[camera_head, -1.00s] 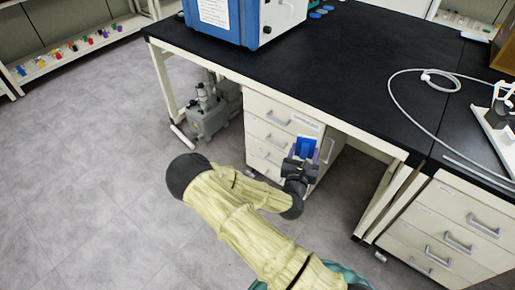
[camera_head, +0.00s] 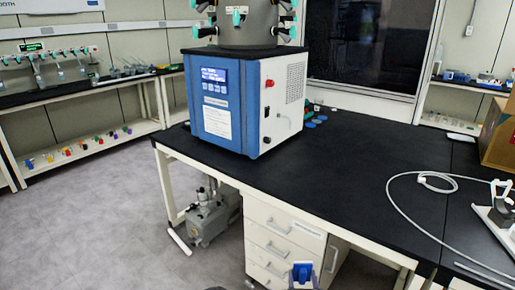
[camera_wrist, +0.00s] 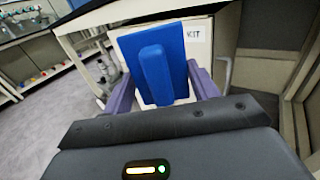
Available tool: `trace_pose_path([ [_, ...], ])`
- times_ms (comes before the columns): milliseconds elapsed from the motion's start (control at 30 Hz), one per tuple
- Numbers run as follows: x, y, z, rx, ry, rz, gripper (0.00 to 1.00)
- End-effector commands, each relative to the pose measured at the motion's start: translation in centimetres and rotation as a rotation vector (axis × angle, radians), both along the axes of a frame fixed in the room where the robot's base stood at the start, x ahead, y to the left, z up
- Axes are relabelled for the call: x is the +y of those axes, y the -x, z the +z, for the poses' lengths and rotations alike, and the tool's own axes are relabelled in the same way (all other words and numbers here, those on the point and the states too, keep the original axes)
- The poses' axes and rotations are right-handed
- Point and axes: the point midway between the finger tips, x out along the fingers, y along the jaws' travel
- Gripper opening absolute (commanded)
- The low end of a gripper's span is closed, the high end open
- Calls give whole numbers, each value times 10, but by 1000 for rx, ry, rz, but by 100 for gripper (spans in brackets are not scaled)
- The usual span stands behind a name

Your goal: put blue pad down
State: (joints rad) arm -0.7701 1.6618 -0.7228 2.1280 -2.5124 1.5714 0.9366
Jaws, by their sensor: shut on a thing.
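The blue pad (camera_wrist: 178,45) is a flat blue plate with a raised bar-shaped handle, held upright between the purple fingers of my gripper (camera_wrist: 160,85) in the wrist view. In the head view the pad (camera_head: 302,272) shows at the bottom edge, in front of the white drawer cabinet, with my gripper (camera_head: 303,282) around it. My gripper is shut on the pad. The pad is below the level of the black tabletop (camera_head: 340,160) and apart from it. Most of my arm is out of the head view.
The blue and white freeze dryer (camera_head: 245,100) stands on the bench's left part. Small blue discs (camera_head: 313,122) lie behind it. A white hose (camera_head: 400,195) and a cardboard box (camera_head: 500,135) are at the right. The tabletop's middle is clear. A pump (camera_head: 210,218) stands underneath.

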Motion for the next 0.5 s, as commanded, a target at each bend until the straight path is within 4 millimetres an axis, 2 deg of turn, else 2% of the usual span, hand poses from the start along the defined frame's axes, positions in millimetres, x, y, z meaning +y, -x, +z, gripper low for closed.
trace_pose_path([
  [67, -3, 1, -18, 7, -6, 36, 23],
  [133, -1, 3, -1, 3, -8, 43, 23],
  [500, -1, 15, 48, 8, -8, 39, 23],
])
